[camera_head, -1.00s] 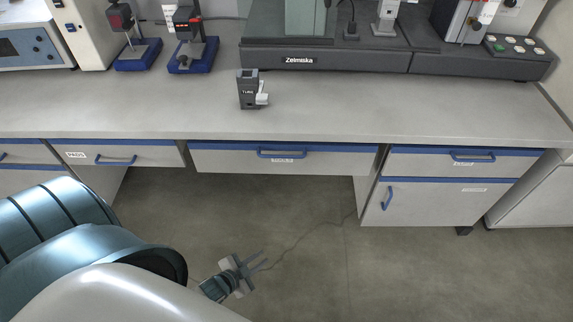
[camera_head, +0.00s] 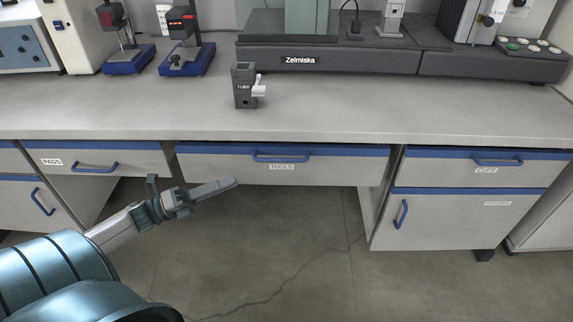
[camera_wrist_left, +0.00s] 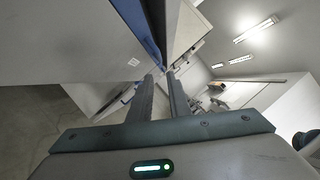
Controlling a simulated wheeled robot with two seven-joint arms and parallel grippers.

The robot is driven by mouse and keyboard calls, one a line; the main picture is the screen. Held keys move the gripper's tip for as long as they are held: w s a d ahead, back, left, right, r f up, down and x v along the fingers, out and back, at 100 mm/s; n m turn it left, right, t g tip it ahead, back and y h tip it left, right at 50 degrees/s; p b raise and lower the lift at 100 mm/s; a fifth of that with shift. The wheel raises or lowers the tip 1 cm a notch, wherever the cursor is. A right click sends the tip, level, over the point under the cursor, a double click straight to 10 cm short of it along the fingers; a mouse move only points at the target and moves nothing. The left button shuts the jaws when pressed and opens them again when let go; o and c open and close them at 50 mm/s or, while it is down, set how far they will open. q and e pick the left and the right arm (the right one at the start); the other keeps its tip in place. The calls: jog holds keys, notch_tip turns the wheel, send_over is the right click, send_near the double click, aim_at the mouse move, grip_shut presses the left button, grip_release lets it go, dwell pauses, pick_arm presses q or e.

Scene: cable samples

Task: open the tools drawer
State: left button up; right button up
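The tools drawer (camera_head: 220,163) is the wide white front with a blue top strip under the middle of the bench. It looks closed. Its blue bar handle (camera_head: 281,158) sits above the TOOLS label, with nothing on it. My left gripper (camera_head: 232,183) is in front of the drawer's lower left part, left of and below the handle, pointing right. In the left wrist view, its two fingers (camera_wrist_left: 161,76) stand apart with an empty gap between them. That view also shows a white panel with a blue strip, seen edge-on; I cannot tell which front it is. My right gripper is out of view.
The PADS drawer (camera_head: 130,160) is at left. The CUPS drawer (camera_head: 440,167) and a cupboard door (camera_head: 450,218) are at right. A grey holder (camera_head: 244,88) stands on the bench (camera_head: 340,118) above the tools drawer. The floor below the drawer is clear.

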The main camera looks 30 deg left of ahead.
aim_at(286, 160)
pick_arm(q)
jog(key=shift+w+d, duration=0.1)
jog(key=shift+w, duration=0.05)
jog(key=x, duration=1.7)
jog(key=shift+w, duration=0.1)
grip_shut()
